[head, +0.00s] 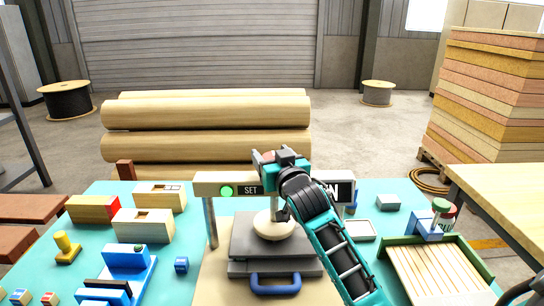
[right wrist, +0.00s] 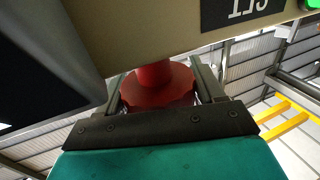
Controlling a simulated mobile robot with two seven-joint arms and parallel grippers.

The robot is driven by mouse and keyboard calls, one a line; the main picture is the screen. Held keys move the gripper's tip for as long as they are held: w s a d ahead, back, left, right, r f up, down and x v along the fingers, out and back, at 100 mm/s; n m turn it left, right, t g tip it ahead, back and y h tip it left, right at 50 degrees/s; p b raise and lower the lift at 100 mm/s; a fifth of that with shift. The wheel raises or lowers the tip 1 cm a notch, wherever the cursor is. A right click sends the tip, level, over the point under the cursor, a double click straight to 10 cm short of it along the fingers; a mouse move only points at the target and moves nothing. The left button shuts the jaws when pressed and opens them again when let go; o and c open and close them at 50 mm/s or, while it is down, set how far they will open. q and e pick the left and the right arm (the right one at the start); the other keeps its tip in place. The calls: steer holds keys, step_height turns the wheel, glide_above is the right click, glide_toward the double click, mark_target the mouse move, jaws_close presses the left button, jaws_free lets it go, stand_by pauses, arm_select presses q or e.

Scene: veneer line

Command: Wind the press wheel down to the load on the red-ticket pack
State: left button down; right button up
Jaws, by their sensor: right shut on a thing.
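The press stands at the middle of the teal table, with a beige crossbeam (head: 210,178) on posts. A green lamp (head: 227,191) and a dark plate reading SET (head: 250,190) are on the beam. The red press wheel (right wrist: 158,86) is between the fingers of my right gripper (head: 268,160), which is shut on it above the beam. A pale round press foot (head: 274,226) rests on or just over dark grey plates (head: 262,247); I cannot tell which. A blue handle (head: 275,284) is at their front. No red ticket is readable. My left gripper is out of view.
My right arm hides part of a display (head: 345,190) right of the beam. Wooden boxes (head: 143,225) and blue fixtures (head: 127,258) stand left. A slatted green-edged tray (head: 440,272) and a blue, green-topped device (head: 432,222) are right. Logs (head: 205,115) lie behind.

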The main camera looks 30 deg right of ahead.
steer(key=shift+m+h, duration=0.3)
steer(key=shift+h, duration=0.2)
steer(key=shift+d+m+g+h, duration=0.15)
steer(key=shift+m+g+h, duration=0.55)
steer(key=shift+h, duration=0.5)
steer(key=shift+b, duration=0.3)
steer(key=o, duration=1)
steer(key=shift+c, duration=0.2)
steer(key=shift+s, duration=0.2)
